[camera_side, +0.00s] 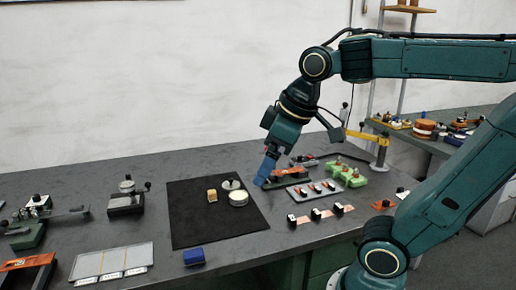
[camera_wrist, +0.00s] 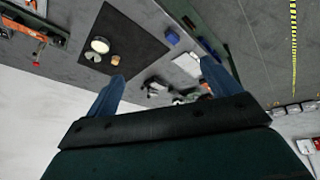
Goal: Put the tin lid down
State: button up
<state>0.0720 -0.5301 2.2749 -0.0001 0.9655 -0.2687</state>
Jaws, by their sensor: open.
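The tin lid (camera_side: 230,184), a pale grey disc with a small knob, lies on the black mat (camera_side: 195,230) just behind the round cream-topped tin (camera_side: 239,199). In the wrist view the lid (camera_wrist: 92,57) shows beside the tin (camera_wrist: 100,45). A small tan block (camera_side: 212,196) sits left of the tin. My gripper (camera_side: 263,181) points down at the right edge of the mat, apart from the lid. Its blue fingers are spread wide in the wrist view (camera_wrist: 164,84), with nothing held between them.
A blue block (camera_side: 194,257) and a pale panel (camera_side: 112,262) lie at the front left. A dark device (camera_side: 127,198) stands left of the mat. Right of my gripper are a grey strip (camera_side: 316,190), a green part (camera_side: 346,174) and orange pieces. The front of the mat is clear.

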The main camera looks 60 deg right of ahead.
jog(key=s+a+f+m, duration=0.1)
jog(key=s+f+m, duration=0.1)
jog(key=s+f, duration=0.2)
jog(key=shift+s+a+t, duration=0.3)
jog(key=shift+s+a, duration=0.05)
jog(key=shift+s, duration=0.55)
